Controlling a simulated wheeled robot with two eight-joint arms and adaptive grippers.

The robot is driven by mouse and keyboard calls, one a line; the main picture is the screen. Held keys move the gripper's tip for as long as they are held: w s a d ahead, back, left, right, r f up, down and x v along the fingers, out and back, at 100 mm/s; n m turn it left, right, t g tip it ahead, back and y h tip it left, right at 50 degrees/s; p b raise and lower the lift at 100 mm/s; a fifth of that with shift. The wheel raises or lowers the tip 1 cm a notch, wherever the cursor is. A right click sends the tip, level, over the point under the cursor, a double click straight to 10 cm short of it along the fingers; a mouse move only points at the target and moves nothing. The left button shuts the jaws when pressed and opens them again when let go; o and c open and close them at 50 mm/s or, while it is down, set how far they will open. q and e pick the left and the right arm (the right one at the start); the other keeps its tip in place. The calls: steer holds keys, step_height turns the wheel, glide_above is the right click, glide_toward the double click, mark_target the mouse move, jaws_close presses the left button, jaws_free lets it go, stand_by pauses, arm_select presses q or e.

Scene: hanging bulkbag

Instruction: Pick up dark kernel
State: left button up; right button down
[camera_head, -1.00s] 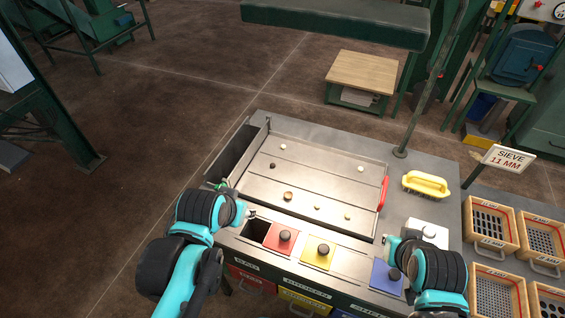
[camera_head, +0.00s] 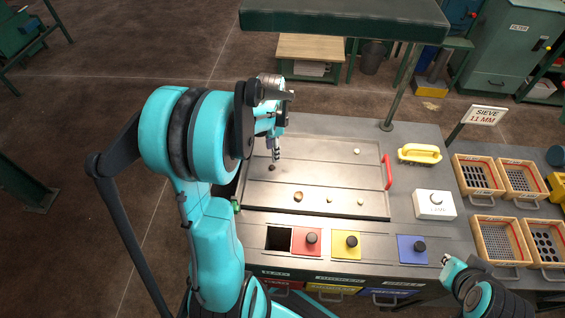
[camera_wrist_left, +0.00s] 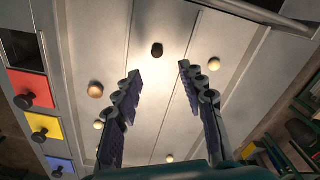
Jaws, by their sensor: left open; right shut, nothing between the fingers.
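The dark kernel (camera_head: 271,167) lies on the left part of the grey metal tray (camera_head: 330,178). In the left wrist view the dark kernel (camera_wrist_left: 157,49) sits on a tray panel, just beyond the gap between the fingertips. My left gripper (camera_head: 276,152) is open, pointing down close to the kernel; no contact shows. In the left wrist view its two fingers (camera_wrist_left: 158,72) are spread with nothing between them. A brown kernel (camera_head: 298,196) and several pale kernels, one of them at the far right (camera_head: 357,151), lie apart on the tray. My right gripper (camera_head: 446,261) is shut and empty at lower right.
A dark open slot (camera_head: 279,238) and red (camera_head: 306,242), yellow (camera_head: 346,244) and blue (camera_head: 412,249) knobbed lids line the front. A yellow brush (camera_head: 419,154), white box (camera_head: 434,204) and sieve trays (camera_head: 498,238) are at right. A green beam (camera_head: 345,20) hangs above the back.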

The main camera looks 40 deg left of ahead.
mark_target(273, 166)
arm_select(q)
steer(key=f+b, duration=0.2)
steer(key=f, duration=0.5)
steer(key=shift+s+f+b, duration=0.2)
steer(key=shift+b, duration=0.1)
steer(key=c, duration=0.8)
